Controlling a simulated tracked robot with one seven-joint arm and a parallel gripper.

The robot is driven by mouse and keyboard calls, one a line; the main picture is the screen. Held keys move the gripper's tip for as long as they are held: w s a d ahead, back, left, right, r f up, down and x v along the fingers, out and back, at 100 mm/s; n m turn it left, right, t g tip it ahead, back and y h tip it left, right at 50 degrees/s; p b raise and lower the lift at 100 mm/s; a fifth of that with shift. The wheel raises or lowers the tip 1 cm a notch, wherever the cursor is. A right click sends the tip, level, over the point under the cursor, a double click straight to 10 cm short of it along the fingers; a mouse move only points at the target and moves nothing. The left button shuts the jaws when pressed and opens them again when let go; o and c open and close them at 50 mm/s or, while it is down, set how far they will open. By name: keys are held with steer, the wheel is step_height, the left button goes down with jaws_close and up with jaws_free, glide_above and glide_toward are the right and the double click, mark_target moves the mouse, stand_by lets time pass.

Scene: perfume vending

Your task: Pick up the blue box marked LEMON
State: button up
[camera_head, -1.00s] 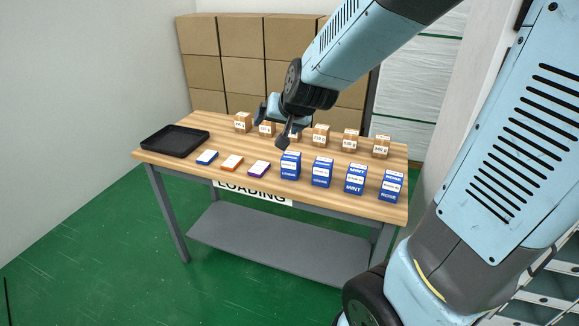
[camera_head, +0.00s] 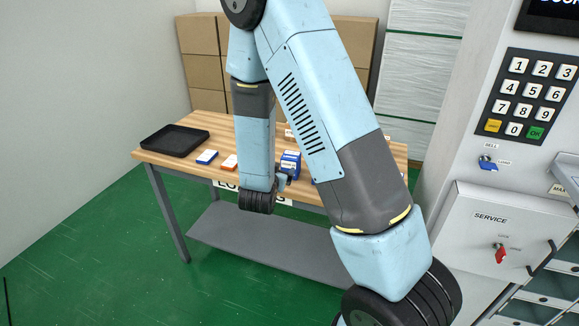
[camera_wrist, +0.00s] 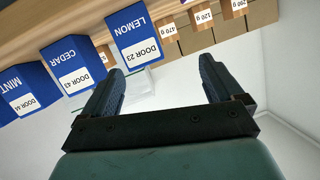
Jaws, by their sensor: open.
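The blue LEMON box (camera_wrist: 133,35) stands on the wooden table and appears tilted in the wrist view, with a white DOOR 23 label. In the head view it is the leftmost of the taller blue boxes (camera_head: 291,162), partly behind my arm. My gripper (camera_wrist: 160,68) is open and empty. Its two dark fingers reach toward the table edge. The LEMON box lies beyond the left finger, left of the middle of the gap, and apart from the fingers as far as I can tell. In the head view my gripper (camera_head: 283,181) shows only partly, at the table's front edge.
Blue CEDAR (camera_wrist: 71,65) and MINT (camera_wrist: 20,92) boxes stand in the row beside LEMON. Small brown weight-marked boxes (camera_wrist: 197,38) stand behind. A vending keypad (camera_head: 525,95) is at right.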

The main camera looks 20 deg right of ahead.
mark_target(291, 163)
steer(key=s+f+n+t+h, duration=0.1)
steer(key=s+f+t+h, duration=0.1)
steer(key=s+f+h, duration=0.15)
steer(key=x, duration=0.5)
steer(key=f+x, duration=0.1)
steer(key=x, duration=0.2)
steer(key=shift+w+d, duration=0.1)
steer(key=shift+d, duration=0.25)
steer(key=shift+w+a+x, duration=0.1)
steer(key=shift+a+x, duration=0.05)
steer(key=shift+x, duration=1.15)
steer(key=shift+w+a+x, duration=0.1)
steer(key=shift+a+x, duration=0.05)
steer(key=shift+x, duration=1.15)
steer(key=shift+f, duration=0.1)
steer(key=shift+c, duration=0.2)
steer(key=c, duration=1.1)
